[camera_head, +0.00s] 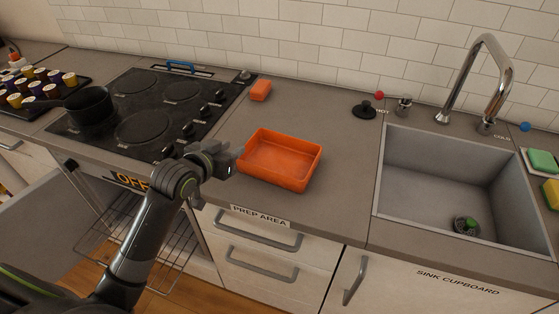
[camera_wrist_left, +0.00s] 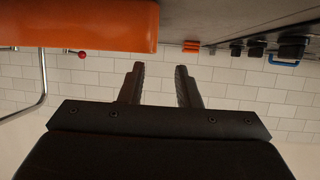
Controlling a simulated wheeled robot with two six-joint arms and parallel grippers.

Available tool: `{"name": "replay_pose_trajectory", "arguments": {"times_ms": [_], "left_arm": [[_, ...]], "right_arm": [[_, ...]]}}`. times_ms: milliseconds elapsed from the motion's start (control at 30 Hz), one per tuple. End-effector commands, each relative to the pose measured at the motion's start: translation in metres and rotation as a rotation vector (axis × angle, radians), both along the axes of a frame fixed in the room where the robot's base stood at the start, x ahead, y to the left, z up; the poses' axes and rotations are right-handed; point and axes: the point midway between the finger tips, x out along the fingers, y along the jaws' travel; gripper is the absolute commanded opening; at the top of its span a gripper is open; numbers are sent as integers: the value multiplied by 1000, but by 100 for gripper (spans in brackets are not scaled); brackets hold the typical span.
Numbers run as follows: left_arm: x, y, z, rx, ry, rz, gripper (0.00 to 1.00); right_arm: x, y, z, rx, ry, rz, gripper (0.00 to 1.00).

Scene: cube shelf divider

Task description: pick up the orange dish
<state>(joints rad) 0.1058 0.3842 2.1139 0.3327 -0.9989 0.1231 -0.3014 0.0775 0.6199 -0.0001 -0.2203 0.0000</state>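The orange dish (camera_head: 280,172) is a rectangular, open-topped tray, upright and empty on the counter of the prep area. My left gripper (camera_head: 231,156) is at the dish's left side, close to its left wall. In the left wrist view, which looks upside down, the gripper's two fingers (camera_wrist_left: 160,72) are apart with nothing between them. The dish (camera_wrist_left: 80,25) shows there at the upper left, just beyond the fingertips. I cannot tell whether a finger touches it. My right gripper is in neither view.
A black cooktop (camera_head: 150,115) with a dark pan (camera_head: 88,104) is left of the dish. A small orange block (camera_head: 260,90) lies behind the dish. A black knob-like object (camera_head: 364,110) and the sink (camera_head: 455,185) are to the right. Counter right of the dish is clear.

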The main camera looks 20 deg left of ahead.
Motion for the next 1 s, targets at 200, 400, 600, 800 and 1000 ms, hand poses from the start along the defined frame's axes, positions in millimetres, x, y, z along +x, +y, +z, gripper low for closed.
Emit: {"name": "replay_pose_trajectory", "arguments": {"times_ms": [200, 400, 600, 800, 1000], "left_arm": [[10, -3, -7, -3, 1, 1, 30], [30, -13, -24, -5, 3, 1, 30], [46, -14, -30, -1, 0, 0, 30], [48, -14, -31, 0, 0, 1, 30], [48, -14, -31, 0, 0, 1, 14]], "right_arm": [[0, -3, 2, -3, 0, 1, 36], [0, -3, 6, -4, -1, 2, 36], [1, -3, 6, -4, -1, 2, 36], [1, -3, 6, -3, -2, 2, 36], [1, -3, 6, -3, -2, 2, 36]]}}
